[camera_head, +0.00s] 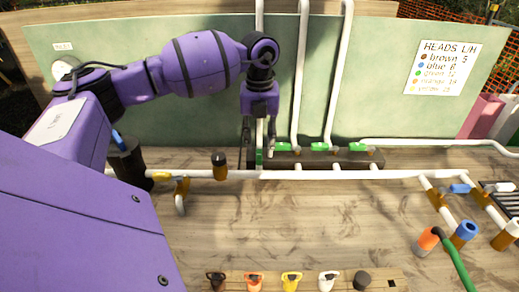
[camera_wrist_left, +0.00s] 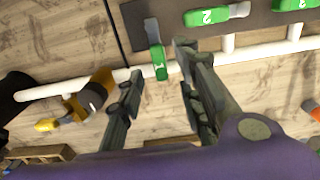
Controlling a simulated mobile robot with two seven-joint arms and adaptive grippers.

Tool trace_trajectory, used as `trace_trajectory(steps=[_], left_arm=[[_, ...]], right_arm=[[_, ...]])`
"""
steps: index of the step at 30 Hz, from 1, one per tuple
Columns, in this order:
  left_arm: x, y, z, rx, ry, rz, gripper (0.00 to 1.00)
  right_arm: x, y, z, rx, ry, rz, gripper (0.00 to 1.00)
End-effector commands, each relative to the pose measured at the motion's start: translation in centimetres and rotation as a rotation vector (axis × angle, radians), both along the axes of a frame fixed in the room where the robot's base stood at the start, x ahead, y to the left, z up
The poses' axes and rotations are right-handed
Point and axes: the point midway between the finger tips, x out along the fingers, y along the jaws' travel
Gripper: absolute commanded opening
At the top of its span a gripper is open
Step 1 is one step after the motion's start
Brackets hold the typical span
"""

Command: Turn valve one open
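Valve one has a green handle marked 1 (camera_wrist_left: 158,58) with a grey end piece. In the left wrist view it lies crosswise to the dark manifold block (camera_wrist_left: 175,13), its green end toward the white pipe (camera_wrist_left: 60,88). Handle two (camera_wrist_left: 206,16) and handle three (camera_wrist_left: 292,4) lie along the block. My left gripper (camera_wrist_left: 158,62) is open, its fingers on either side of handle one; I cannot tell whether they touch it. In the head view my left gripper (camera_head: 258,140) points down at the block's left end, partly hiding valve one. My right gripper is not in view.
White pipes (camera_head: 300,75) rise behind the manifold along a green panel (camera_head: 390,110). Several coloured pieces (camera_head: 291,281) sit in a front rack. A green hose (camera_head: 455,260) crosses at right. The middle wooden surface is clear.

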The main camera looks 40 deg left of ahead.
Motion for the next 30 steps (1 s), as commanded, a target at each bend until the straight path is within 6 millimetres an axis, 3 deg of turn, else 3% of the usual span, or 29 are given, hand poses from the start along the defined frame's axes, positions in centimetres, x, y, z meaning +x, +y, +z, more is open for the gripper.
trace_trajectory(steps=[6,12,30], left_arm=[[0.1,0.0,5.0,0.0,-0.005,0.0,0.33],[0.1,0.0,7.7,0.001,-0.002,0.001,0.33],[0.0,0.0,8.4,0.001,-0.001,0.001,0.33]], right_arm=[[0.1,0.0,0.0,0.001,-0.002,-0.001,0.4],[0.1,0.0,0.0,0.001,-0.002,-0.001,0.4],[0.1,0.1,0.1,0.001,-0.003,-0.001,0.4]])
